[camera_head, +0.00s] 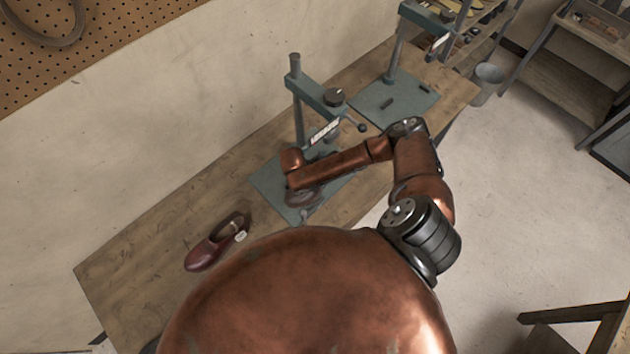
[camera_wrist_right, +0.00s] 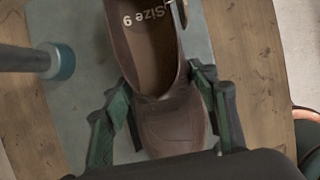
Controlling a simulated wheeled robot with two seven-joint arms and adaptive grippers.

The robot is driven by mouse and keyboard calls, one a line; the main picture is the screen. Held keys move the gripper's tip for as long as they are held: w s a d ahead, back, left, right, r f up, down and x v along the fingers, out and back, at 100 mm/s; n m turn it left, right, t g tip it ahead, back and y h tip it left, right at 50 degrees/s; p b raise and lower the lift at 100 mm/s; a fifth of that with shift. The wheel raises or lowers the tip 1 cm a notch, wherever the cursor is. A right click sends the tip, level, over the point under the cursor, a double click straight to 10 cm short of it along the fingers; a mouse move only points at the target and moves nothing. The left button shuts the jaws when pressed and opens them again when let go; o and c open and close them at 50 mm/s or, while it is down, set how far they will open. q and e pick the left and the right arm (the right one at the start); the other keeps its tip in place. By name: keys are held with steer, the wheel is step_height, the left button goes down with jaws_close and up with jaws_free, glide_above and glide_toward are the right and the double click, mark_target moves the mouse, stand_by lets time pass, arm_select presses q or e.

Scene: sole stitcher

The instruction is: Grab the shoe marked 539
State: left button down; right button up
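A brown shoe (camera_wrist_right: 172,118) with "Size 9" printed on its insole fills the middle of the right wrist view; no 539 mark can be read on it. In the head view it is a dark shape (camera_head: 303,198) on the front machine's base, partly covered by my right arm. My right gripper (camera_wrist_right: 160,85) straddles the shoe, one green-padded finger on each side; I cannot tell whether they press on it. A dark red shoe (camera_head: 208,252) with a small white tag, too small to read, lies on the workbench to the left. My left gripper is not in view.
The front stitching machine (camera_head: 318,98) rises close behind my right arm, its post and head above the base plate (camera_head: 268,183). A second machine (camera_head: 395,97) stands farther along the workbench (camera_head: 140,265). Bench wood is bare around the red shoe. A bucket (camera_head: 487,82) and shelves are at the back.

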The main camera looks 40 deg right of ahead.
steer(key=c, duration=0.9)
steer(key=shift+c, duration=0.2)
